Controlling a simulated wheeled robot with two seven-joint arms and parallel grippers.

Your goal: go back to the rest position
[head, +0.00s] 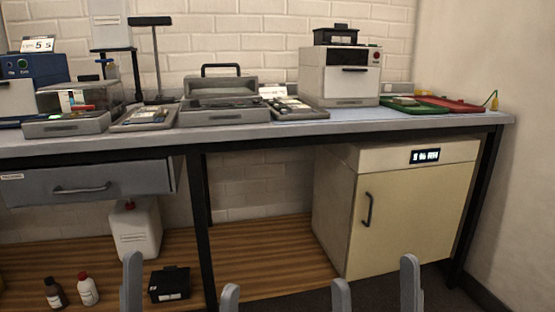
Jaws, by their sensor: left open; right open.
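My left gripper (181,289) shows at the bottom edge of the head view as two upright grey fingers set wide apart. My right gripper (376,289) shows the same way further right, also open. The rest of both arms is out of view. No sealed cylinder can be made out.
A cream cabinet (408,205) with a dark handle stands under the bench. A drawer (95,184) hangs at left. A white jug (135,232), two small bottles and a black box (169,285) sit on the wooden lower shelf. Trays and instruments crowd the benchtop.

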